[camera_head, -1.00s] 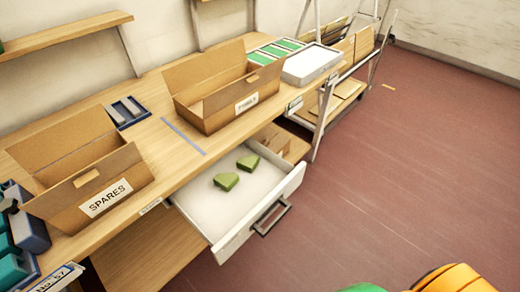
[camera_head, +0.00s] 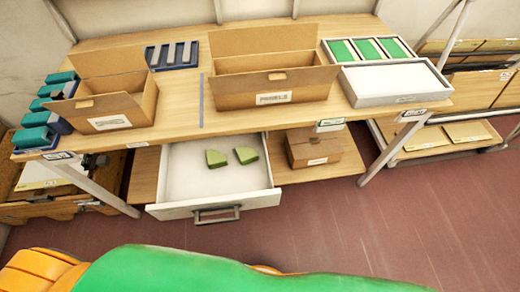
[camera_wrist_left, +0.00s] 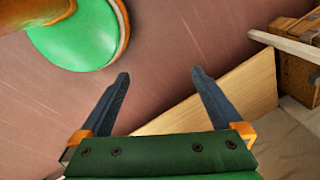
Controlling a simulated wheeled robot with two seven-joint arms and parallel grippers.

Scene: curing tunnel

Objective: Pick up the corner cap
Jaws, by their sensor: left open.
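Two small green corner caps lie in the open white drawer (camera_head: 180,185) under the bench. The left corner cap (camera_head: 216,159) and the right corner cap (camera_head: 246,155) sit close together, apart from each other, toward the drawer's back right. My left gripper (camera_wrist_left: 160,85) shows in the left wrist view, with its two dark fingers spread and nothing between them. It points at the red floor and a wooden board edge. No corner cap shows in that view. No gripper shows in the head view, only a green and orange part of my arm at the bottom.
On the bench (camera_head: 185,105) stand an open spares box (camera_head: 140,100), an open panels box (camera_head: 325,80) and a white tray (camera_head: 395,82). A closed carton (camera_head: 313,148) sits on the shelf right of the drawer. The floor in front is free at right.

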